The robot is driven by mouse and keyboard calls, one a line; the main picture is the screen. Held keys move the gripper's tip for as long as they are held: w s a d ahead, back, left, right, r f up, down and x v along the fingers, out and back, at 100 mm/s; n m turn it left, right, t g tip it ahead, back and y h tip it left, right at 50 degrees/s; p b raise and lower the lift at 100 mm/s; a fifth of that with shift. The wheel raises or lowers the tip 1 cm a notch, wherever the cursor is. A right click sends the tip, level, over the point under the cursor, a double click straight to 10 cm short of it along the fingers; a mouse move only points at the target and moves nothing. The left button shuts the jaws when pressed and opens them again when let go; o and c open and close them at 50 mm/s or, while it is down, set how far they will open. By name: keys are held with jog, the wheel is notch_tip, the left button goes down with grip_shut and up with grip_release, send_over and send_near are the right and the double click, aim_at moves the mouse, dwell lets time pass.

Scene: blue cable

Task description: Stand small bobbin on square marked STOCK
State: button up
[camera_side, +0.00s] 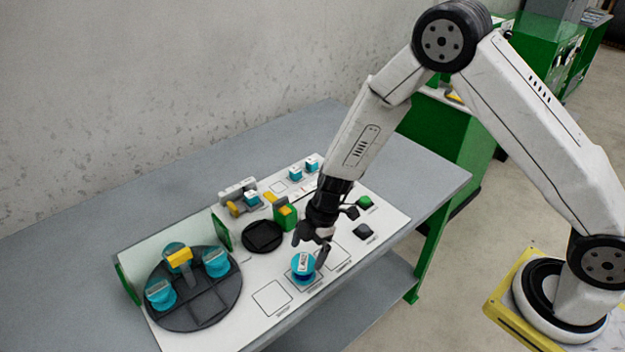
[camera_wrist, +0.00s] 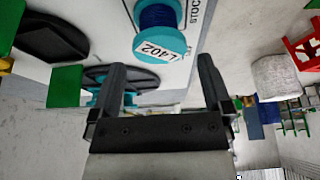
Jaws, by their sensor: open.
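A bobbin with teal flanges, dark blue cable and a white label reading L402 (camera_side: 303,264) stands upright on the middle of three outlined squares at the board's front edge. In the wrist view the bobbin (camera_wrist: 158,30) is at the top, beside lettering (camera_wrist: 196,14) that reads STOC, with the rest cut off. My gripper (camera_side: 311,246) is just above and beside the bobbin in the side view. In the wrist view my gripper (camera_wrist: 162,68) is open, with nothing between its fingers, and the bobbin lies beyond the fingertips.
A dark round turntable (camera_side: 205,307) at left carries several teal bobbins, one under a yellow clamp. A black round pad (camera_side: 262,236) and a green-yellow device (camera_side: 285,213) stand behind the gripper. Empty outlined squares (camera_side: 272,297) and (camera_side: 337,255) flank the bobbin.

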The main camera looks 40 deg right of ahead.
jog(key=v, duration=0.9)
jog(key=shift+r, duration=0.1)
dwell(0.3)
jog(key=shift+d, duration=0.1)
jog(key=s+d+r+m+t+h, duration=0.1)
jog(key=s+d+r+m+h, duration=0.1)
jog(key=s+d+m, duration=0.3)
jog(key=s+d+r+m+t+h, duration=0.1)
jog(key=s+d+r+m, duration=0.4)
jog(key=m, duration=0.8)
jog(key=s+d+h, duration=0.1)
jog(key=s, duration=0.2)
jog(key=shift+r+t, duration=0.25)
jog(key=shift+t, duration=0.05)
